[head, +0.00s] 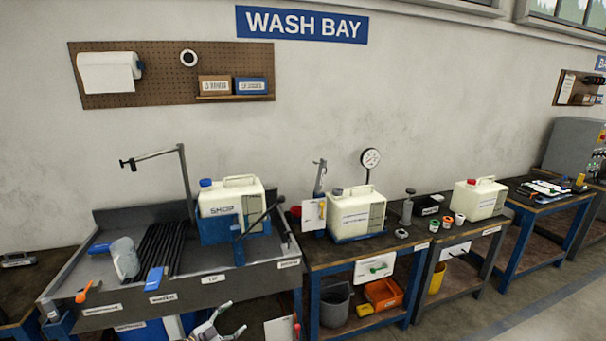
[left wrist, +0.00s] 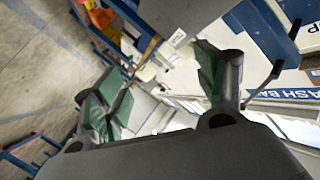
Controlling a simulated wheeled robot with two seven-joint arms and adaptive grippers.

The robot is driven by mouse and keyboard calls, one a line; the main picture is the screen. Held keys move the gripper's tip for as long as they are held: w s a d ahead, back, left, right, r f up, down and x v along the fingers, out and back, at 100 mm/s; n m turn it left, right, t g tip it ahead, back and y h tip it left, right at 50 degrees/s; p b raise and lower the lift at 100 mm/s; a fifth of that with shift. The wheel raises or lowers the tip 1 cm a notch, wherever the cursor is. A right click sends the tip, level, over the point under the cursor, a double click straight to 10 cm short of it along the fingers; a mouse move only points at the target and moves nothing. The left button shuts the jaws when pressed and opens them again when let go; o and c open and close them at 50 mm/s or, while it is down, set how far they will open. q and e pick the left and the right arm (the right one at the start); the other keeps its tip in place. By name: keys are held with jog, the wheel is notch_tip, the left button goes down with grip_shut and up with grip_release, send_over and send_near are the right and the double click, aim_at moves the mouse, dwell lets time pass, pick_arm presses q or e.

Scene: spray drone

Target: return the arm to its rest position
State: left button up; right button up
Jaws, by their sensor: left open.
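My left gripper (head: 222,325) shows at the bottom edge of the head view, in front of the wash sink. It is open, with nothing visible between its fingers. In the left wrist view the two green-padded fingers of this gripper (left wrist: 160,88) stand wide apart, and the bay lies tilted behind them. Most of the left arm is out of the head view. My right gripper is not in view.
A grey sink (head: 90,278) holds a white jug (head: 124,258), dark rods and a large canister (head: 222,200). An orange-handled tool (head: 84,292) is at its front rim. A workbench (head: 330,262) with a canister (head: 356,212) stands to the right. Open floor (head: 500,310) lies at lower right.

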pick_arm(q)
jog(key=s+a+f+n+g+y, duration=0.2)
jog(key=s+f+n+y, duration=0.2)
jog(key=s+f, duration=1)
jog(key=s+a+f+n+g+y, duration=0.2)
jog(key=s+a+f+n+y, duration=0.15)
jog(key=s+f, duration=1.1)
jog(key=s+d+f+n+g, duration=0.1)
jog(key=s+f, duration=0.4)
jog(key=s, duration=0.6)
jog(key=s+d+f+n+g+y, duration=0.1)
jog(key=s+f+g, duration=0.3)
jog(key=s, duration=0.7)
jog(key=s+d+f+n+g+y, duration=0.1)
jog(key=s+f, duration=0.4)
jog(key=s, duration=0.7)
jog(key=shift+d+f+n+g, duration=0.45)
jog(key=shift+d+g, duration=0.25)
jog(key=shift+g, duration=0.3)
